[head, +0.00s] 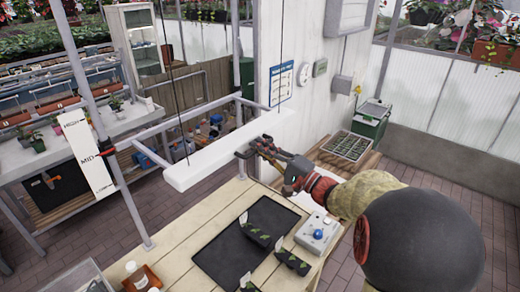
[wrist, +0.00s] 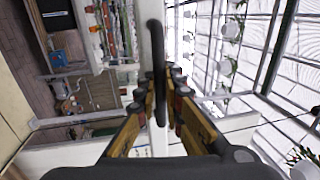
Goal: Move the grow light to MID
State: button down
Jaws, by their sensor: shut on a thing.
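The grow light (head: 215,155) is a long white bar hanging level from thin cables above the wooden bench, in front of a grey rail frame. My gripper (head: 256,147) is at its front side, towards the right. In the wrist view my gripper (wrist: 160,100) is shut on a dark handle (wrist: 156,50) that stands between the fingers. The white height scale (head: 88,158) on the post at left reads HIGH at top and MID in the middle; its low end is small and hard to read. A red marker (head: 108,152) sits beside the MID line.
Below the light, the wooden bench (head: 180,258) holds a black tray (head: 235,225), small seedling pots and a grey box with a blue button (head: 317,234). A bottle in an orange tray (head: 140,276) stands at the front left. A wall (head: 310,110) stands behind my gripper.

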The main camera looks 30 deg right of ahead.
jog(key=c, duration=2)
grip_release()
jog(key=v, duration=1.2)
